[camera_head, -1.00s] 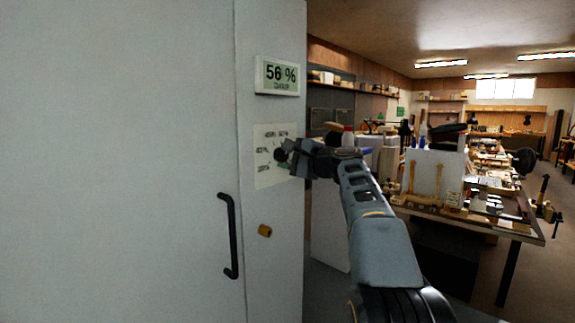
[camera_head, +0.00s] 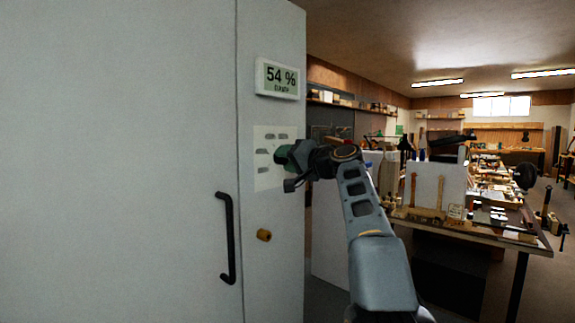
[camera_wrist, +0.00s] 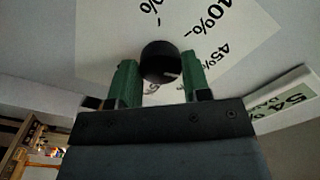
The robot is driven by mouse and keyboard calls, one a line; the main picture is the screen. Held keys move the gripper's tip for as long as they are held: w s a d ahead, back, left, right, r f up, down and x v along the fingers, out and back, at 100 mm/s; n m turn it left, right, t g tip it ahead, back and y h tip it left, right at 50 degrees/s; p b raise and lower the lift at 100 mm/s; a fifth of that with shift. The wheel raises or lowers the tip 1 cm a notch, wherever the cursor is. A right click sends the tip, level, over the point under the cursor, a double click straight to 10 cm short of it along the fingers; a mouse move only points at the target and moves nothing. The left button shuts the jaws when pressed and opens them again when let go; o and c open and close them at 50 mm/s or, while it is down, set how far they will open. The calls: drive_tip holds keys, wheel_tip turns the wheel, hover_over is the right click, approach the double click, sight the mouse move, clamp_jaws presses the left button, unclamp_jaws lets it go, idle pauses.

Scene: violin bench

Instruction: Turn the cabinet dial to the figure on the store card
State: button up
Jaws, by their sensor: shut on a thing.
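The cabinet (camera_head: 120,160) is a tall pale grey door and side panel. Its black dial (camera_wrist: 160,60) shows in the wrist view between the two green fingers of my gripper (camera_wrist: 160,78), which is shut on it. In the head view my gripper (camera_head: 285,158) hides the dial. A white scale plate (camera_head: 264,178) with printed percent figures lies behind the dial; 40% and 45% are readable in the wrist view. A display (camera_head: 278,78) above it reads 54 %, with small unclear lettering below. I cannot pick out the store card.
A black door handle (camera_head: 229,238) and a small yellow-brown knob (camera_head: 264,235) sit below the dial. To the right stands a workbench (camera_head: 480,228) with many tools and violin parts. Floor shows beyond it.

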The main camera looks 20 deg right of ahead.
drive_tip(key=n+b, duration=0.1)
drive_tip(key=n, duration=0.5)
drive_tip(key=shift+f+n+b, duration=0.2)
drive_tip(key=shift+n+b, duration=0.1)
drive_tip(key=shift+b, duration=0.1)
drive_tip(key=n+b, duration=0.1)
drive_tip(key=n, duration=0.3)
drive_tip(key=shift+w+d+n, duration=0.1)
drive_tip(key=shift+n, duration=0.6)
drive_tip(key=o, duration=0.9)
drive_tip(key=shift+r, duration=0.1)
drive_tip(key=b+v, duration=0.3)
drive_tip(key=v, duration=1.1)
